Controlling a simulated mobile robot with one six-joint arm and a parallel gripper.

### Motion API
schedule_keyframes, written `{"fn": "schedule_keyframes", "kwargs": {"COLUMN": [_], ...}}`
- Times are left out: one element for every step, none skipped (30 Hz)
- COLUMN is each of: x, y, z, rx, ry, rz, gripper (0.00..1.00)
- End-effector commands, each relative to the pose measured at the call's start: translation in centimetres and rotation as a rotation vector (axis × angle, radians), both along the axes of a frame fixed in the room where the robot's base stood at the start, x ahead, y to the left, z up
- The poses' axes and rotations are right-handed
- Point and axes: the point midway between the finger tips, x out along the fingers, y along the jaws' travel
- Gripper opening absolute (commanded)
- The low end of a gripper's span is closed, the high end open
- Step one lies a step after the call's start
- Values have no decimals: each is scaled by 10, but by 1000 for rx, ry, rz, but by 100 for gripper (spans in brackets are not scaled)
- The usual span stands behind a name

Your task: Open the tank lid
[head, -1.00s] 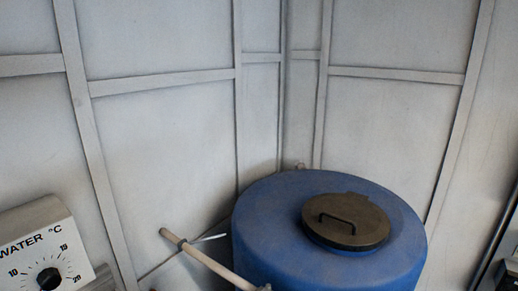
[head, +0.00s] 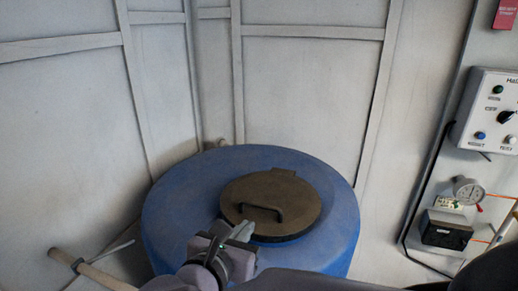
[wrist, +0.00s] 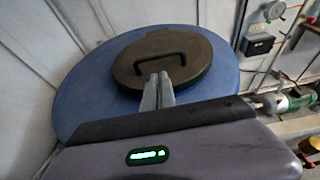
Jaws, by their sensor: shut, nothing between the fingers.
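The blue tank (head: 180,205) stands in the corner of the panelled walls. Its round dark brown lid (head: 285,190) lies flat on top, closed, with a hinge tab at the far side and a bar handle (head: 262,210) near its front edge. My gripper (head: 243,228) is at the lid's near edge, just in front of the handle. In the wrist view my gripper (wrist: 157,85) has its two grey fingers together, pointing at the lid (wrist: 190,60) just below the handle (wrist: 160,58). Whether the fingertips touch the lid is unclear.
A wooden pole (head: 90,272) leans at the left of the tank. At the right wall are a control box (head: 490,110), a round gauge (head: 468,190) and a small black box (head: 445,230). The space above the lid is clear.

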Motion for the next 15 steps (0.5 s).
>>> {"fn": "schedule_keyframes", "kwargs": {"x": [9,15,22,27,31,37,41,44,48,50,52,54,55,56,56], "y": [-5,-7,-9,-11,-13,-15,-16,-18,-19,-19,-20,-21,-21,-21,-21], "z": [-9,-11,-13,-15,-16,-18,-19,-20,-21,-22,-22,-22,-22,-22,-22], "rx": [0,0,2,2,3,3,3,3,3,3,3,3,3,4,4], "ry": [0,0,0,0,0,0,0,0,1,1,0,0,0,0,1], "rz": [-5,-5,-6,-6,-5,-4,-4,-5,-3,-3,-4,-4,-3,-2,-2], "gripper": [0,0,0,0,0,0,0,0,0,0,0,0,0,0,0]}}
